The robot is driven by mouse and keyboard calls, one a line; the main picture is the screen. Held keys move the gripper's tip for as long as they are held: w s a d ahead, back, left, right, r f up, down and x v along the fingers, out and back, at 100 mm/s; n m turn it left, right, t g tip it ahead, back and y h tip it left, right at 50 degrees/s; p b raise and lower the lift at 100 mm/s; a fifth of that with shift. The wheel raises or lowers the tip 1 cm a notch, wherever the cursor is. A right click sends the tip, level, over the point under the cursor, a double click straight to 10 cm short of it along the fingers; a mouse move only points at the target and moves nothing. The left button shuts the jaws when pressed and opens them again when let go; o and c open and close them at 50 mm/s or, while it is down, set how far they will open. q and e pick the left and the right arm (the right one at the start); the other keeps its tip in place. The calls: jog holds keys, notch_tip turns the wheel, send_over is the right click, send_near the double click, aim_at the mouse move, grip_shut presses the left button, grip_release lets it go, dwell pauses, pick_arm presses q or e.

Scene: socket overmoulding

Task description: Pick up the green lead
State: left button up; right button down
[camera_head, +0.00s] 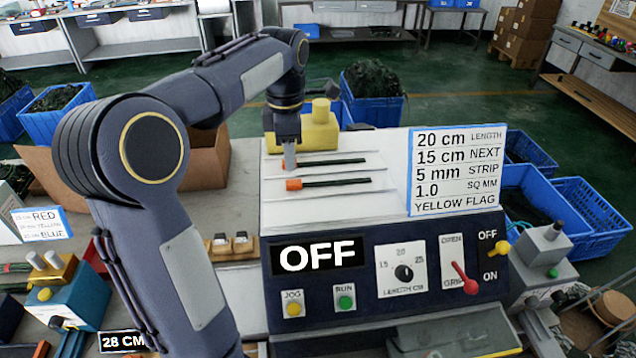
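Two dark green leads with thin pale ends lie on the white top of the machine. The upper lead (336,161) runs left to right, and its left end is hidden at my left gripper. The lower lead (338,182) lies nearer me and has an orange piece (293,184) at its left end. My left gripper (289,164) points down at the left end of the upper lead. Its fingers are small and seen edge-on, so I cannot tell whether they grip it. My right gripper is not in view.
The machine's dark front panel (370,262) carries an OFF display, a dial, buttons and a red lever. A label board (457,170) stands right of the leads. A yellow block (319,130) stands just behind my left gripper. Blue crates (590,215) are at the right.

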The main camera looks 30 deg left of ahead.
aim_at(292, 182)
pick_arm(q)
notch_tip(292, 182, down, 6)
jog(key=shift+s+d+f+p, duration=0.1)
jog(key=shift+d+p, duration=0.05)
jog(key=shift+p, duration=0.35)
grip_shut()
